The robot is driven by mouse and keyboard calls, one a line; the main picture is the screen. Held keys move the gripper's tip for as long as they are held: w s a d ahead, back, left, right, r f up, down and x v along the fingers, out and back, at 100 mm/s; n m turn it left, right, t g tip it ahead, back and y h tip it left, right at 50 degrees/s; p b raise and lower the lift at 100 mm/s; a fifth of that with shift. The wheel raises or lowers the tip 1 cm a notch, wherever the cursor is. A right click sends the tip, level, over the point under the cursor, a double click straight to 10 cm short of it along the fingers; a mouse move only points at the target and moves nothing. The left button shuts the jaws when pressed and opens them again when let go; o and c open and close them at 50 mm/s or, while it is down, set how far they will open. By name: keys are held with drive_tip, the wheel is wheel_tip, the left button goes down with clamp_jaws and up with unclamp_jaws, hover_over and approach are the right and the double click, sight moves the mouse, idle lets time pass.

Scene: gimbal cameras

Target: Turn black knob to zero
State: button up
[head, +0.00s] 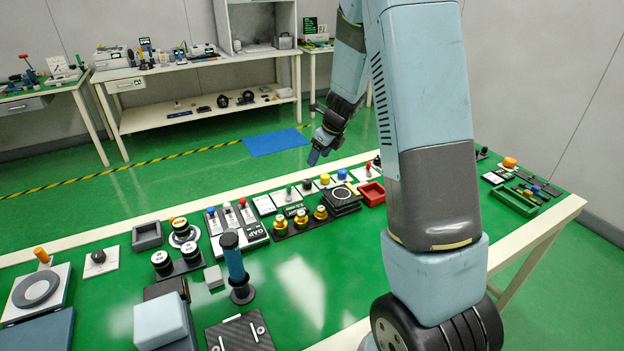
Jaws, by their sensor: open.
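Several black knobs show in the head view. One small black knob (98,256) sits on a white plate at the left. Two black knobs with pale tops, one at the front (162,262) and one beside it (190,252), stand on a dark base. Another black knob (181,226) sits on a round dial behind them. Their markings are too small to read, and I cannot tell which one is the task's knob. My gripper (315,156) hangs beyond the far edge of the green table, empty and apart from all the knobs. Its jaws are open, though small in view.
A blue-handled upright joystick (235,265) stands near the middle. Gold knobs (301,218), a switch box (240,225) and a red tray (371,193) line the far side. A grey open box (146,236) is at the left. The green tabletop (330,265) is clear right of centre.

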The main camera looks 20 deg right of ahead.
sight(307, 180)
drive_tip(key=x, duration=1.2)
drive_tip(key=shift+w+f, duration=0.15)
